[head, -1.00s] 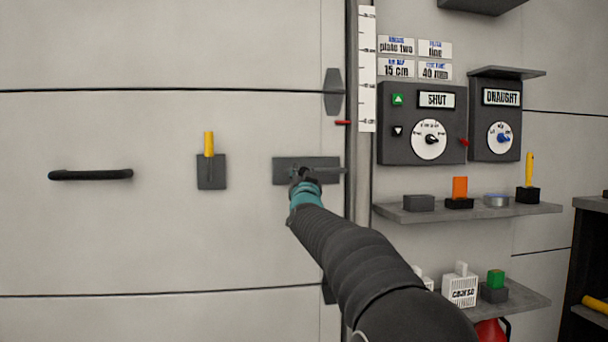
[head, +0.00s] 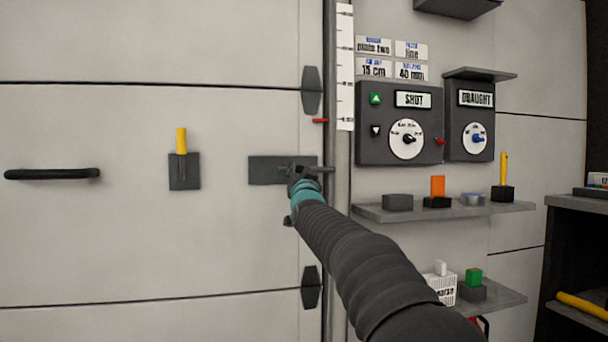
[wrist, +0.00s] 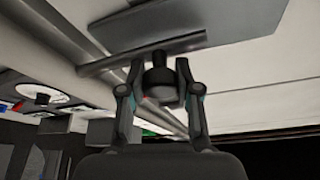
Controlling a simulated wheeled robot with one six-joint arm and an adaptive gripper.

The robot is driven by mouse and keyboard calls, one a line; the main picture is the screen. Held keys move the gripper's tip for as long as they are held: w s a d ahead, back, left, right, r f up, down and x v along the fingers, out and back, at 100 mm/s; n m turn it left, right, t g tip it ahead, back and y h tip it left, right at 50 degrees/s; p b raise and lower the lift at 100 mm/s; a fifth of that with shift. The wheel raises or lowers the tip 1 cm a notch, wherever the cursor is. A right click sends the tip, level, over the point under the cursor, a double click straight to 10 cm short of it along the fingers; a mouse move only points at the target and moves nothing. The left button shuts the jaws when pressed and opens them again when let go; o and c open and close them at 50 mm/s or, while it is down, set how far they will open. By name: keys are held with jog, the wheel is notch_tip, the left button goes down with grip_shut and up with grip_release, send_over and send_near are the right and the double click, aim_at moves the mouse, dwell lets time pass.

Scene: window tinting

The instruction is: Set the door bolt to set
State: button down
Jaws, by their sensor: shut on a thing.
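The door bolt is a grey rod (head: 325,169) on a dark back plate (head: 264,170), fixed to the pale door panel near its right edge. The rod sticks out past the plate's right end to the upright frame. My gripper (head: 303,176) is at the right part of the plate in the head view, largely hidden by my wrist. In the wrist view my gripper (wrist: 158,92) is shut on the bolt's dark knob (wrist: 158,78), with a finger on each side. The plate (wrist: 160,18) and the rod (wrist: 190,45) show above it.
A control box (head: 385,150) reading SHUT and a DRAUGHT box (head: 470,145) hang right of the frame. Below them a shelf (head: 400,214) holds small items. A yellow-handled tool (head: 182,140) and black door handle (head: 50,174) are at left.

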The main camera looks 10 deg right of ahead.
jog(key=c, duration=1.1)
grip_release()
jog(key=shift+d, duration=0.2)
jog(key=o, duration=0.3)
jog(key=shift+d, duration=0.2)
jog(key=shift+a, duration=0.15)
jog(key=v, duration=1.2)
